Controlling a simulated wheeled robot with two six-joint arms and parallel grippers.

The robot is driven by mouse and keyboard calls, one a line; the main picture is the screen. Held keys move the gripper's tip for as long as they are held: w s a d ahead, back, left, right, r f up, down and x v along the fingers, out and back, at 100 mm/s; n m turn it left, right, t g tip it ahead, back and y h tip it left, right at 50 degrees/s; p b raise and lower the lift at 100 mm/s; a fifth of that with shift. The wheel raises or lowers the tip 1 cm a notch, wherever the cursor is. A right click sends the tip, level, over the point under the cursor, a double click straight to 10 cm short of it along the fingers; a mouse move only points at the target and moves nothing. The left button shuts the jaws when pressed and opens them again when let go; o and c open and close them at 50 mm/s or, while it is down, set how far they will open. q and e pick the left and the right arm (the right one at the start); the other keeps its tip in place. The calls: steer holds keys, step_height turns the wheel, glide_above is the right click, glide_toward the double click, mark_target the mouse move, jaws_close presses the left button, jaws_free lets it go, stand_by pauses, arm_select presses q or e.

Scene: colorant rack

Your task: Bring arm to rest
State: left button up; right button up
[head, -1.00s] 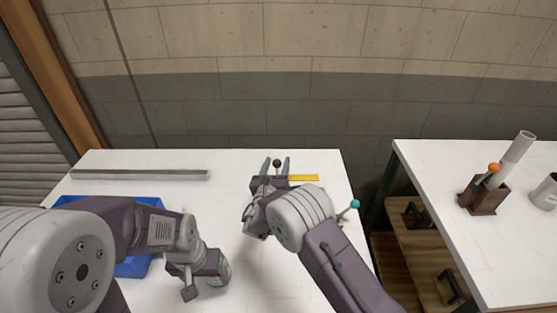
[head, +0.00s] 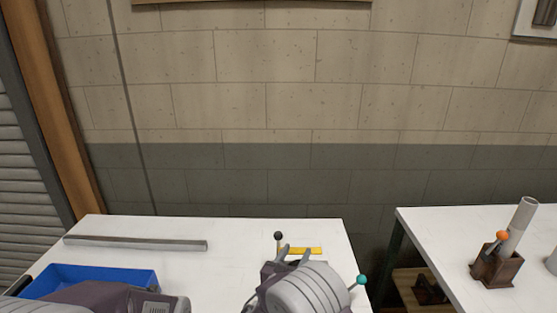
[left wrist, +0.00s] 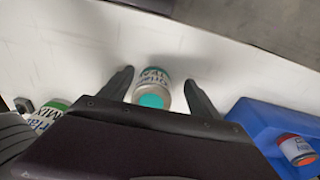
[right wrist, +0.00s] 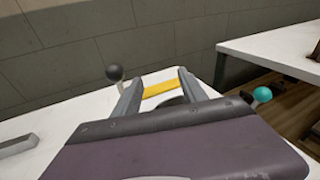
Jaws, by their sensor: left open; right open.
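My right gripper (head: 295,251) is open and empty over the far part of the white table (head: 225,270). It also shows in the right wrist view (right wrist: 160,79), with nothing gripped between its fingers. A black ball on a post (head: 278,236) stands just left of it, and a yellow strip (head: 304,250) lies beyond it. My left gripper (left wrist: 159,77) is open in the left wrist view. A can with a teal top (left wrist: 151,96) shows between its fingers; I cannot tell whether they touch it. In the head view the left gripper is out of frame.
A teal ball (head: 361,280) is right of my right arm. A blue tray (head: 95,275) and a grey bar (head: 135,243) are at left. A red-topped can (left wrist: 297,150) is in the tray. A second table (head: 440,235) carries a brown holder (head: 497,268).

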steer(key=s+d+f+m+g+h, duration=0.2)
steer(key=s+d+m+g, duration=0.3)
steer(key=d, duration=0.3)
steer(key=s+d+f+m+g+h, duration=0.1)
steer(key=s+d+m+g, duration=0.4)
steer(key=d, duration=0.4)
steer(key=s+d+f+m+g+y+p, duration=0.1)
steer(key=s+m+g, duration=0.1)
steer(key=s+m, duration=0.3)
steer(key=s+d+f+m+g+y, duration=0.1)
steer(key=s+f+m+g, duration=0.1)
steer(key=s+m, duration=0.3)
steer(key=s+a+r+m+y, duration=0.1)
steer(key=s+a+m+y, duration=0.4)
steer(key=m, duration=0.8)
steer(key=shift+s+a+y+p, duration=0.4)
steer(key=shift+s+y, duration=0.8)
steer(key=shift+s, duration=0.35)
steer(key=shift+r, duration=0.1)
